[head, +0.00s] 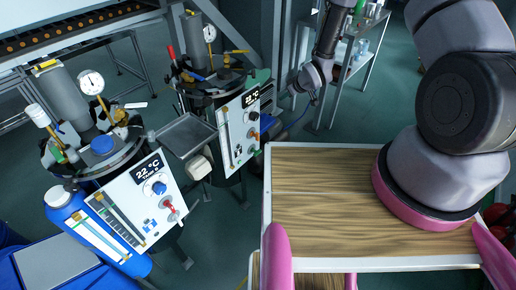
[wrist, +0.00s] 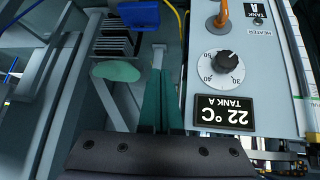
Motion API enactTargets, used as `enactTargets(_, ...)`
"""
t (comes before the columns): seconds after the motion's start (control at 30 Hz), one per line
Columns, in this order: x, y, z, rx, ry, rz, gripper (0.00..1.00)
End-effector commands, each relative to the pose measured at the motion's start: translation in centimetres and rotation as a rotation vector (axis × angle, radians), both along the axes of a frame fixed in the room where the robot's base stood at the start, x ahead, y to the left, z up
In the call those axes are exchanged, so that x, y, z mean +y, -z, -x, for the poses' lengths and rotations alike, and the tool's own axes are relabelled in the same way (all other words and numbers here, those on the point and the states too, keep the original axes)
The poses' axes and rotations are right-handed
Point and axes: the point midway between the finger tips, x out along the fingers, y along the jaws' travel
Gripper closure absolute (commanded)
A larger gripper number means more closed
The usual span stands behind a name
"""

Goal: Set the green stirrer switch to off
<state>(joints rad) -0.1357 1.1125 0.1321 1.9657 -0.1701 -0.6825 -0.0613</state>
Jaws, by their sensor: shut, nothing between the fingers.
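The right panel, on the tank A unit, is white with a "22 °C" display (head: 251,97). Below the display are a black knob (head: 254,116) and an orange-handled switch (head: 254,135). A small green switch (head: 238,149) seems to sit lower left on this panel; its setting is too small to tell. In the wrist view the panel appears upside down, with the knob (wrist: 221,66) and orange switch (wrist: 221,16) in sight, but no green switch. My gripper (wrist: 160,72) is shut and empty, beside the display edge of the panel, not on any switch.
A second panel (head: 140,205) with a blue knob and a red switch stands at the left. A grey tray (head: 187,134) lies between the units. A shelf rack (head: 350,60) stands behind my arm. A wood-topped surface (head: 325,205) is at the front.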

Motion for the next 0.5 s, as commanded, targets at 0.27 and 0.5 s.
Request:
enactTargets(0.27, 4.1, 12.8, 7.6, -0.007, -0.149, -0.081, 1.00)
enactTargets(0.5, 5.3, 16.0, 10.1, -0.017, -0.189, -0.110, 1.00)
